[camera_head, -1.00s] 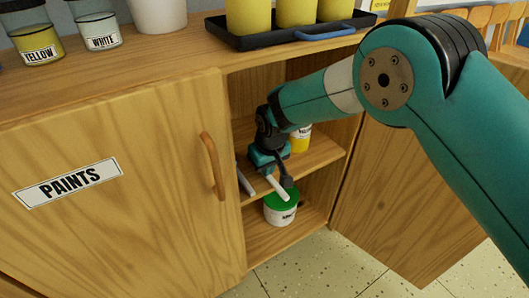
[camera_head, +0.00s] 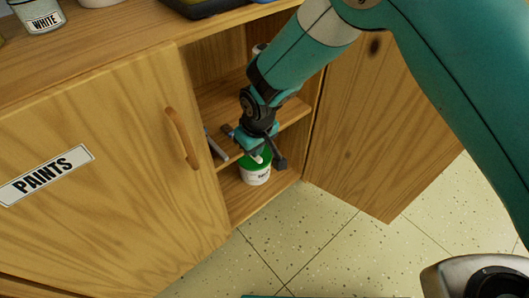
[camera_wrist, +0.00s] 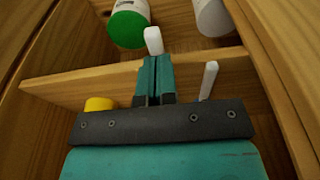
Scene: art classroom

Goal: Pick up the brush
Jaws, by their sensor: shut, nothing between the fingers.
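My gripper (camera_head: 257,150) points down at the front edge of the cabinet's middle shelf; in the wrist view its teal fingers (camera_wrist: 153,78) are shut together with nothing between them. A white, rounded stick end (camera_wrist: 153,40) shows just beyond the fingertips; it also shows under the gripper in the head view (camera_head: 258,158). A second slim, pale stick (camera_wrist: 208,80) stands out right of the fingers, apart from them; in the head view it lies left of the gripper (camera_head: 216,146). No bristles show, so I cannot tell which stick is the brush. My gripper hides the rest.
A white jar with a green lid (camera_wrist: 127,25) stands on the lower shelf, with a white cylinder (camera_wrist: 213,17) nearby. A yellow lid (camera_wrist: 100,103) shows by the middle shelf (camera_wrist: 60,88). The PAINTS door (camera_head: 100,180) flanks the opening; the right door (camera_head: 375,130) stands open.

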